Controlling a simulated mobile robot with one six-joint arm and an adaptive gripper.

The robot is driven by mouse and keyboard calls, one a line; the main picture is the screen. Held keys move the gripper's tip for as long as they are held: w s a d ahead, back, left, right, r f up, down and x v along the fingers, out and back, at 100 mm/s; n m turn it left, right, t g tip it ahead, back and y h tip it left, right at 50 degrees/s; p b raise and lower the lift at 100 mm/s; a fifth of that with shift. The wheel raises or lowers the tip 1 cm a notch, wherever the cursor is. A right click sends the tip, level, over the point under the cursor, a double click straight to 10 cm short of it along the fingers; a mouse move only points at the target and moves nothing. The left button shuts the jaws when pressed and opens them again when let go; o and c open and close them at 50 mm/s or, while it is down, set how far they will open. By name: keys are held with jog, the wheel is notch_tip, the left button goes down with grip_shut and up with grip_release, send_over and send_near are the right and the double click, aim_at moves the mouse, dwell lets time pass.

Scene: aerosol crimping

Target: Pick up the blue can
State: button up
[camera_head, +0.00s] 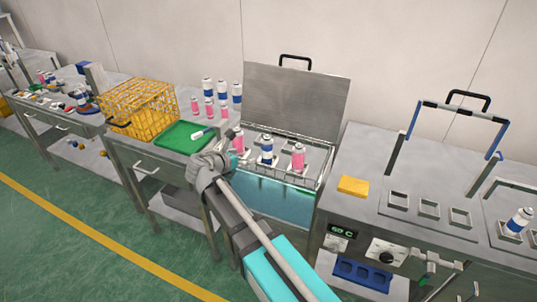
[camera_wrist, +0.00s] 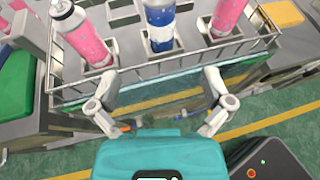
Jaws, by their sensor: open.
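A blue and white can (camera_head: 267,150) stands upright in the middle of a metal rack, between two pink cans (camera_head: 298,157). In the wrist view the blue can (camera_wrist: 160,24) is straight ahead, roughly centred between my fingers, with its top out of frame. My gripper (camera_wrist: 160,75) is open with nothing between its fingers. It is short of the can, on the near side of the rack's wire rail. In the head view my gripper (camera_head: 233,158) is left of the blue can and hides part of the left pink can.
The rack sits over a water bath (camera_head: 270,203) with a raised lid (camera_head: 297,103) behind. Left are a green tray (camera_head: 175,138), a yellow wire basket (camera_head: 140,108) and several standing cans. Right is a metal bench with a yellow block (camera_head: 353,186) and another blue-white can (camera_head: 519,221).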

aim_at(263, 150)
jog(key=b+x, duration=0.3)
jog(key=x, duration=0.4)
jog(key=shift+w+d+f, duration=0.2)
jog(key=shift+w+f, duration=0.05)
jog(key=shift+w+d, duration=0.3)
jog(key=shift+w, duration=0.05)
jog(key=shift+w+f, duration=0.1)
jog(key=b+x, duration=0.1)
jog(key=x, duration=0.2)
jog(key=shift+w+f+b, duration=0.1)
jog(key=shift+b, duration=0.25)
jog(key=shift+x, duration=0.85)
jog(key=c, duration=1.3)
